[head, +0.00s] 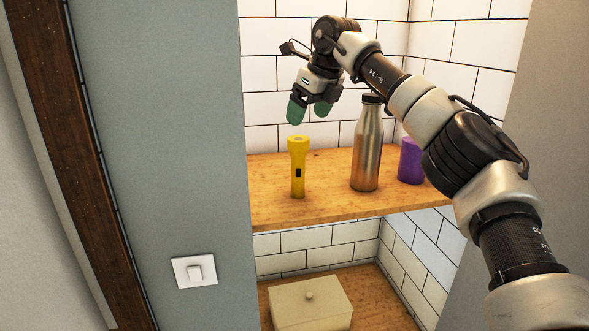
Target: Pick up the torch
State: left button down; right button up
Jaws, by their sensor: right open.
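The yellow torch (298,168) stands upright on the wooden shelf (323,209), near its left end. It has a dark switch on its side and its wider end is up. My right gripper (308,110) hangs above the torch with its green fingertips pointing down. It is open and empty, and it appears apart from the torch. My left gripper is not in view.
A metal bottle (367,150) with a dark cap stands right of the torch, under my right arm. A purple cylinder (411,161) stands further right. A grey wall (165,130) borders the shelf on the left. A lidded box (311,305) sits on the lower shelf.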

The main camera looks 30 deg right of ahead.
aim_at(298, 138)
jog(key=x, duration=0.3)
jog(key=shift+s+f+p, duration=0.2)
jog(key=shift+s+p, duration=0.05)
jog(key=shift+p, duration=0.15)
jog(key=shift+a+f, duration=0.1)
jog(key=shift+f, duration=0.2)
jog(key=p+x, duration=0.2)
jog(key=x, duration=0.3)
jog(key=shift+w+a+p, duration=0.1)
jog(key=shift+w+p, duration=0.15)
jog(key=shift+p, duration=0.15)
jog(key=shift+f, duration=0.25)
jog(key=shift+w+r, duration=0.1)
jog(key=c, duration=1.1)
